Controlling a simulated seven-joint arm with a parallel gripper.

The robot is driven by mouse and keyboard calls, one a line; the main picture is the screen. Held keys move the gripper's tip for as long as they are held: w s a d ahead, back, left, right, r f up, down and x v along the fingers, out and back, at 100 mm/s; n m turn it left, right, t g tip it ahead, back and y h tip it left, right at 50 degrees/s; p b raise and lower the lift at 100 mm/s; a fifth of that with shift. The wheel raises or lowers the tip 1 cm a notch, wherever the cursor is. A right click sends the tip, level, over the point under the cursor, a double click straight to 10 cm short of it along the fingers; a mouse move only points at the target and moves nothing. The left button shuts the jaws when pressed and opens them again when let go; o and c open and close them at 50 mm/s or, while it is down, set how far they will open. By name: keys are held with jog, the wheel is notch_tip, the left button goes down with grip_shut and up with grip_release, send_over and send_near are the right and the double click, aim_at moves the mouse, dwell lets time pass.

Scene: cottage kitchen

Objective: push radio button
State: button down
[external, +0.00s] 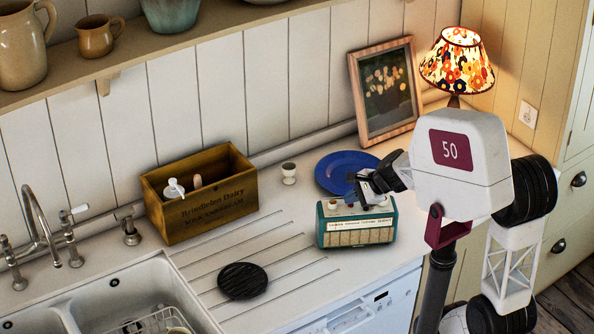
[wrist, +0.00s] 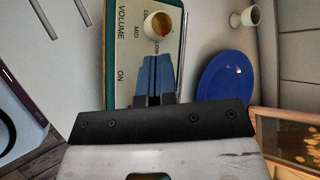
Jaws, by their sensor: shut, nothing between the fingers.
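The radio (external: 357,232) is a teal box with a cream front, standing on the counter below my gripper. Its top panel (wrist: 125,55) fills the upper middle of the wrist view, with VOLUME, MID, LOW and ON lettering. A round cream button (wrist: 158,24) with an orange-brown centre stands on that panel. My gripper (external: 358,190) is shut and empty, over the radio's top. In the wrist view, its blue fingertips (wrist: 159,60) point at the panel, just below the button in the picture. I cannot tell whether they touch the panel.
A blue plate (external: 345,171) lies behind the radio, and a small egg cup (external: 289,173) stands to its left. A wooden crate (external: 200,215) and a black round trivet (external: 243,281) are farther left. A framed picture (external: 386,92) and lit lamp (external: 457,62) stand behind.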

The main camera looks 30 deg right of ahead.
aim_at(351, 206)
jog(key=shift+r, duration=0.5)
jog(key=shift+r, duration=0.15)
jog(key=shift+r, duration=2.85)
jog(key=shift+s, duration=0.1)
jog(key=s+n+g+h, duration=0.4)
jog(key=s+n+h, duration=0.2)
jog(key=s+n, duration=1.1)
jog(key=shift+s+f+n, duration=0.35)
jog(key=shift+n, duration=0.35)
dwell(0.6)
